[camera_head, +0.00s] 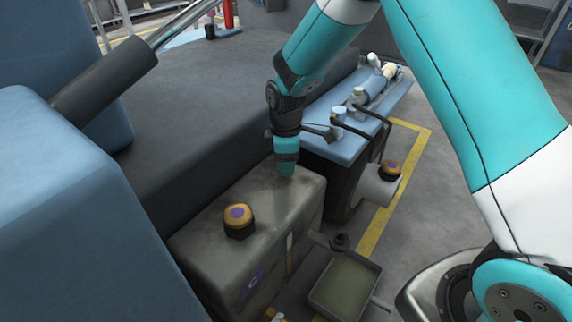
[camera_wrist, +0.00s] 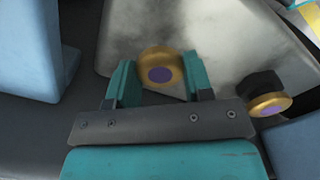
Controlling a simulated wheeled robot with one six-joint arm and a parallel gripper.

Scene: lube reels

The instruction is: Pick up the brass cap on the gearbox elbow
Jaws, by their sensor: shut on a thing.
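My gripper (camera_head: 286,172) points down at the far end of a grey metal housing. In the wrist view its teal jaws (camera_wrist: 158,85) are shut on a brass cap (camera_wrist: 160,70) with a purple top. In the head view the held cap is hidden, and I cannot tell whether it touches the housing. A second brass cap (camera_head: 238,217) with a purple top sits on a dark collar on the near part of the housing. A third cap (camera_head: 391,167) sits on a pipe elbow to the right. One of these shows right of the jaws in the wrist view (camera_wrist: 270,104).
The grey housing (camera_head: 205,252) stands beside a dark body (camera_head: 190,130) and large blue blocks at left. A blue bench (camera_head: 345,148) with bottles and tools lies behind my gripper. A drip tray (camera_head: 345,284) lies on the floor. Open floor is at right.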

